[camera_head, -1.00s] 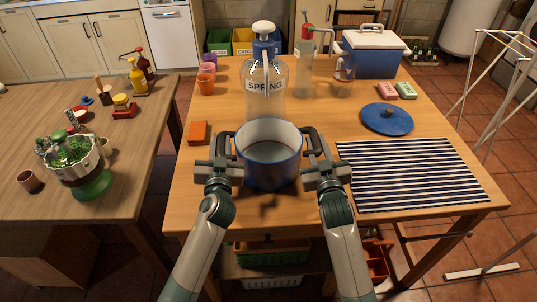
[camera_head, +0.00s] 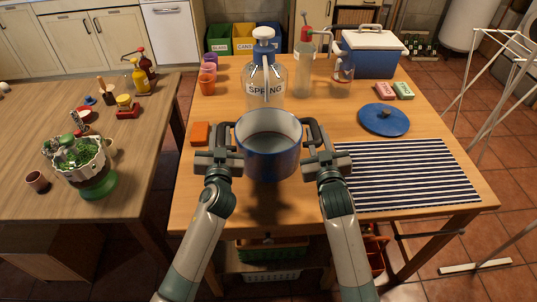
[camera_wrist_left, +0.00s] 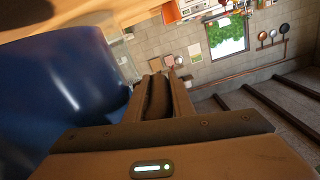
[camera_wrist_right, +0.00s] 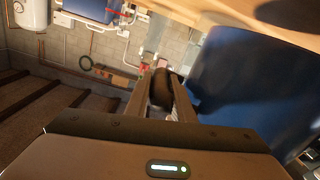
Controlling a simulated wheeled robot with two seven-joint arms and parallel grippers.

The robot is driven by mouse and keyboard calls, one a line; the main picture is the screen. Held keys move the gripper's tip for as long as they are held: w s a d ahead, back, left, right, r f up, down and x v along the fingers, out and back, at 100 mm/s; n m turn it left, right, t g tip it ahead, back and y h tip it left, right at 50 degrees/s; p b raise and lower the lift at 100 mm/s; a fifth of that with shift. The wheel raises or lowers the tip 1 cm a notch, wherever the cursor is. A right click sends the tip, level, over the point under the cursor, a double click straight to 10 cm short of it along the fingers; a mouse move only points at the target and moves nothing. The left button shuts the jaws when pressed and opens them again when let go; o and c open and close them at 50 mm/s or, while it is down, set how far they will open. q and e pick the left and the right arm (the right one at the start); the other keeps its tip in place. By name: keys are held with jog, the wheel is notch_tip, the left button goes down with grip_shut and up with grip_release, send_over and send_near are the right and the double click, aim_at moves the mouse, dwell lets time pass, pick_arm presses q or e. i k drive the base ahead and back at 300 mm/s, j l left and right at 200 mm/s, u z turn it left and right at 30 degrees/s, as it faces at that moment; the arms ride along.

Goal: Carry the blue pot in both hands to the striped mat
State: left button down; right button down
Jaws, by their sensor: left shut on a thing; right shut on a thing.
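The blue pot (camera_head: 268,160) hangs upright above the front middle of the wooden table, with a dark shadow below it. Its inside is pale and looks empty. My left gripper (camera_head: 228,143) is shut on its left handle. My right gripper (camera_head: 312,143) is shut on its right handle. The pot's blue wall fills the left side of the left wrist view (camera_wrist_left: 60,90) and the right side of the right wrist view (camera_wrist_right: 260,90). The striped mat (camera_head: 405,175), dark blue and white, lies flat and bare to the right of the pot.
A blue lid (camera_head: 384,120) lies behind the mat. A clear SPRING bottle (camera_head: 265,88) stands close behind the pot. An orange block (camera_head: 200,134) lies left of my left gripper. Red and green blocks, a cooler (camera_head: 371,55) and several cups stand farther back.

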aim_at(405, 170)
jog(key=l+z, duration=0.15)
jog(key=l, duration=0.7)
jog(key=i+l+z, duration=0.15)
jog(key=l, duration=0.7)
